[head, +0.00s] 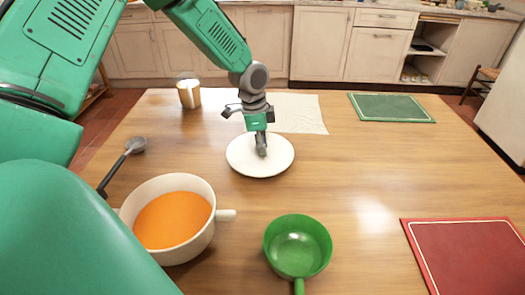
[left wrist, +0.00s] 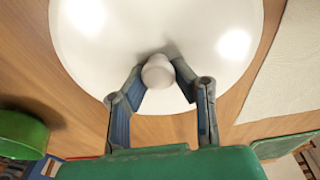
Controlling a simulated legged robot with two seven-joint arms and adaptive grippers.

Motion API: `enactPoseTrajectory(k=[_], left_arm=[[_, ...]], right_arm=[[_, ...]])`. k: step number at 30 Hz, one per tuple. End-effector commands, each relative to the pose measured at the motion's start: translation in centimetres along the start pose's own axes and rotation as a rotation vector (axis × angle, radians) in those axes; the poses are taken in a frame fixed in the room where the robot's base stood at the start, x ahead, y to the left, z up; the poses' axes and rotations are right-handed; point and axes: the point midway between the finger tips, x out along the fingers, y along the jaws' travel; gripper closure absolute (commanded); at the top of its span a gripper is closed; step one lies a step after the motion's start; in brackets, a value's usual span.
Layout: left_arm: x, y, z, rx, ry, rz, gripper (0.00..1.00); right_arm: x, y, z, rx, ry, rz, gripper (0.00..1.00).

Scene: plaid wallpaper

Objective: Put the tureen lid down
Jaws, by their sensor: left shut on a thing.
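The tureen lid (head: 243,160) is a round white disc at the middle of the table, beyond the tureen. It also fills the top of the left wrist view (left wrist: 110,50), with a small knob (left wrist: 158,71) at its centre. My left gripper (head: 261,150) points down over the lid, its fingers (left wrist: 160,80) shut on the knob. I cannot tell whether the lid's underside touches the table. The tureen (head: 203,240) is cream-white, uncovered and full of orange soup (head: 172,219), at the near left. My right gripper is not in view.
A green pan (head: 298,247) stands at the near middle. A ladle (head: 125,160) lies by the tureen. The table right of the lid is clear.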

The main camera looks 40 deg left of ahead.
Motion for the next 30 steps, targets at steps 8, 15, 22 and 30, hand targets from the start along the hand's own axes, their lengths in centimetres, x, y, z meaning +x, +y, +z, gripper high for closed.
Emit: enactPoseTrajectory(k=[8,15,22,30], left_arm=[[1.3,-0.1,0.3,-0.001,0.002,0.001,1.00],[1.4,-0.1,0.3,-0.001,0.001,0.001,0.57],[1.1,-0.1,0.2,-0.001,0.001,0.001,0.57],[-3.5,-0.1,0.1,-0.002,0.005,-0.003,0.57]], right_arm=[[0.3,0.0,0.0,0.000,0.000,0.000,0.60],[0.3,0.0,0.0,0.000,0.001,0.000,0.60],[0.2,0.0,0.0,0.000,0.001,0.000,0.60],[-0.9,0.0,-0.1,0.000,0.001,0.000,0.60]])
